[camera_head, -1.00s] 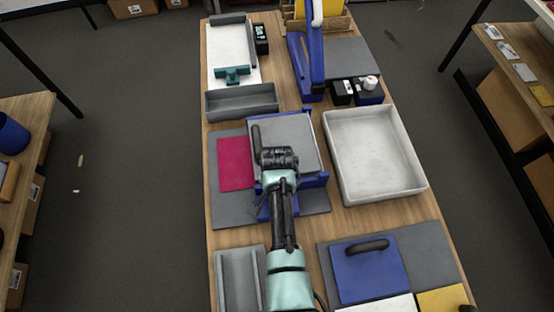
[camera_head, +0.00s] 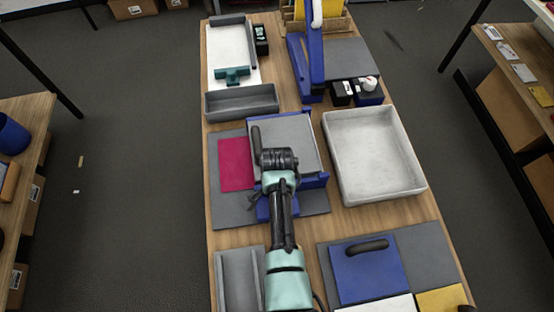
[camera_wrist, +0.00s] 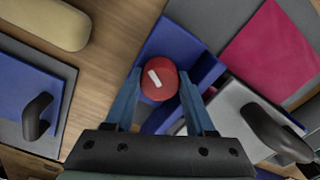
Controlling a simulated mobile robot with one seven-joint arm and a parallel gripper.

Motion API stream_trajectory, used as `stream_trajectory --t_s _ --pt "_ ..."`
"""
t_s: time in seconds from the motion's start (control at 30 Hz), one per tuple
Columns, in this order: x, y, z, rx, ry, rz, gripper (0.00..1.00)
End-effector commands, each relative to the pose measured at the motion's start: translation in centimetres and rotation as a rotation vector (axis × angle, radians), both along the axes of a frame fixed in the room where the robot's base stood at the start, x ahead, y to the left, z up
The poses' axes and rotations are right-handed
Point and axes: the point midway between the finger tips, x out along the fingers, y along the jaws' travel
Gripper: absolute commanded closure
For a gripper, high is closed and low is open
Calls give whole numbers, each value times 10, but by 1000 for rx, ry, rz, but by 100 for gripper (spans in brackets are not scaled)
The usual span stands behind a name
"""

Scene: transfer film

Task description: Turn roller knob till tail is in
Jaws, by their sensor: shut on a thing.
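The red knob (camera_wrist: 159,81) with a white pointer mark sits on a blue block (camera_wrist: 185,48) in the wrist view. My gripper (camera_wrist: 163,88) is shut on the knob, one blue finger on each side. The white mark is tilted, its upper end leaning left. The blue roller device with a grey top plate (camera_head: 300,133) stands mid-table in the head view. A black handle (camera_head: 256,139) stands at its left; it also shows in the wrist view (camera_wrist: 272,133). My arm hides the knob in the head view. I cannot make out a film tail.
A magenta sheet (camera_head: 235,164) lies left of the device on a grey mat (camera_head: 228,211). A pale tray (camera_head: 419,184) stands close on the right. A blue plate with a black handle (camera_head: 367,273) lies front right. Grey bins stand behind (camera_head: 241,101) and in front (camera_head: 230,282).

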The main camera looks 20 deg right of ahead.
Motion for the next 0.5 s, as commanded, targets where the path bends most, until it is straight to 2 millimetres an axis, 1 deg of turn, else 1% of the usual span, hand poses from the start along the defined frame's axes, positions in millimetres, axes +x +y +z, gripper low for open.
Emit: stream_trajectory --t_s 0.03,0.07,0.1,0.37,0.5 --pt "1 -1 1 -3 -4 0 40" --pt "1 -1 1 -3 -4 0 34" --pt "1 -1 1 -2 -3 0 34" --pt "1 -1 1 -2 -1 0 34" --pt "1 -1 8 -2 -3 1 34"
